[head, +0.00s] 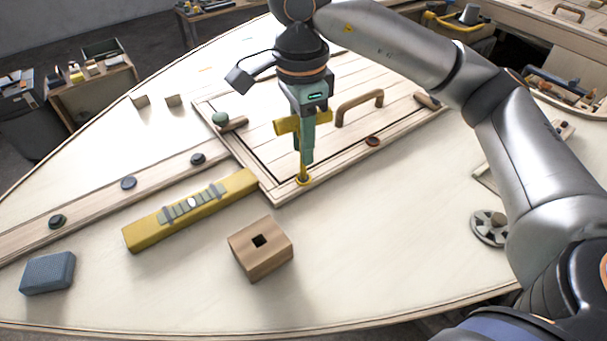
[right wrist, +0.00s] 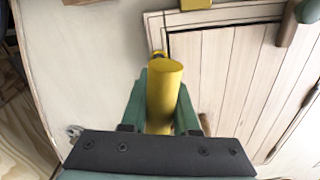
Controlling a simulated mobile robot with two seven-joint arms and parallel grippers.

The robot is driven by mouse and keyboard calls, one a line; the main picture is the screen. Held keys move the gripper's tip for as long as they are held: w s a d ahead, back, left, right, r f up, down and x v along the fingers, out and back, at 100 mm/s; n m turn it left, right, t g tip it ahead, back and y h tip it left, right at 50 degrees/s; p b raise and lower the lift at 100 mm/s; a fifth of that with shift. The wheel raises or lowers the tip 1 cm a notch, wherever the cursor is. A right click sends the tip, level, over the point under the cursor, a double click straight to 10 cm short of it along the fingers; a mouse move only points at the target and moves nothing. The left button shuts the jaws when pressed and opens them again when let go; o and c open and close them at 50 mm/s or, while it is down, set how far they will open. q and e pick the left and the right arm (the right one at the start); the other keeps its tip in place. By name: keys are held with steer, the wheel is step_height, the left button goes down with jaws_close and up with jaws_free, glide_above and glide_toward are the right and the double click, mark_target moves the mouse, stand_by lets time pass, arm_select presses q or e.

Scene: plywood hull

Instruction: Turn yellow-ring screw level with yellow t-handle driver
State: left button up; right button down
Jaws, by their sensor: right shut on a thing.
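The yellow T-handle driver (head: 287,126) is upright, its crossbar held in my right gripper (head: 305,150). The right gripper is shut on the handle and points straight down. The driver's lower end meets the yellow-ring screw (head: 303,181) at the near corner of the hatch frame; whether it is seated in the screw head I cannot tell. In the right wrist view the yellow crossbar (right wrist: 164,90) lies between the green fingers, and the screw is mostly hidden behind it. My left gripper is not in view.
The slatted hatch panel (head: 330,130) has a wooden handle (head: 358,107). A yellow spirit level (head: 150,232), a wooden block with a square hole (head: 260,252) and a blue-grey block (head: 47,273) lie on the pale deck. A dark-ringed screw (head: 373,141) sits along the frame.

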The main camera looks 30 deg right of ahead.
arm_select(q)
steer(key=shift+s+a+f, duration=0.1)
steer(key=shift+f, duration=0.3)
arm_select(e)
steer(key=shift+f+m, duration=0.15)
steer(key=shift+m, duration=1.15)
steer(key=m, duration=0.2)
steer(key=shift+m+p, duration=0.3)
steer(key=shift+p, duration=0.05)
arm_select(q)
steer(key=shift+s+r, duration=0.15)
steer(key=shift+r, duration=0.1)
arm_select(e)
steer(key=shift+d+m, duration=0.1)
steer(key=shift+m, duration=0.9)
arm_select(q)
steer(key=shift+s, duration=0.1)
arm_select(e)
steer(key=shift+r+p, duration=0.5)
steer(key=shift+r, duration=0.1)
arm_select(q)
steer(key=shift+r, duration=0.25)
